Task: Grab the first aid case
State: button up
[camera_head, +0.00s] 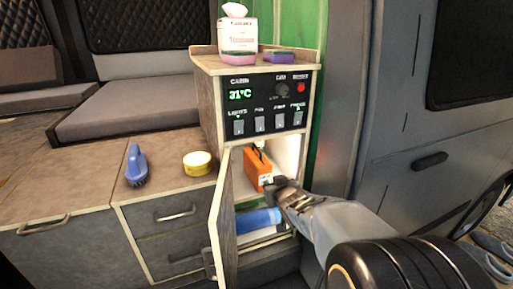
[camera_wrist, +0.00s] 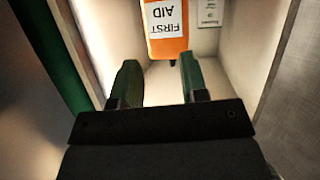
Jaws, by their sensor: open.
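The orange first aid case (camera_head: 257,170) stands on the upper shelf inside the open cabinet, with a dark handle on top. In the wrist view the case (camera_wrist: 166,40) shows its white "FIRST AID" label upside down, ahead of my fingertips. My gripper (camera_wrist: 158,82) is open, its two green fingers apart with nothing between them. In the head view my gripper (camera_head: 278,184) reaches into the cabinet from the right, just in front of the case's lower right part, which it partly hides. I cannot tell whether it touches the case.
The cabinet door (camera_head: 224,225) stands open on the left. A blue roll (camera_head: 257,220) lies on the lower shelf. The control panel (camera_head: 268,105) is above the opening. A blue brush (camera_head: 136,165) and a yellow tub (camera_head: 197,163) sit on the counter.

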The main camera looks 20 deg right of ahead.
notch_tip(320, 180, up, 6)
jog(key=w+n+t+y+p, duration=0.1)
jog(key=w+t+y+p, duration=0.1)
jog(key=p, duration=0.1)
send_near(258, 150)
jog(key=shift+t, duration=0.3)
jog(key=w, duration=0.2)
jog(key=w+f, duration=0.1)
jog(key=w, duration=0.1)
jog(key=shift+d+f, duration=0.1)
jog(key=shift+f, duration=0.15)
jog(key=shift+w+d+f+p, duration=0.1)
jog(key=shift+w+f+p, duration=0.15)
jog(key=shift+w, duration=1.25)
jog(key=shift+w+f+p, duration=0.15)
jog(key=shift+w+p, duration=0.1)
jog(key=shift+w, duration=1.3)
grip_shut()
jog(key=shift+r, duration=0.1)
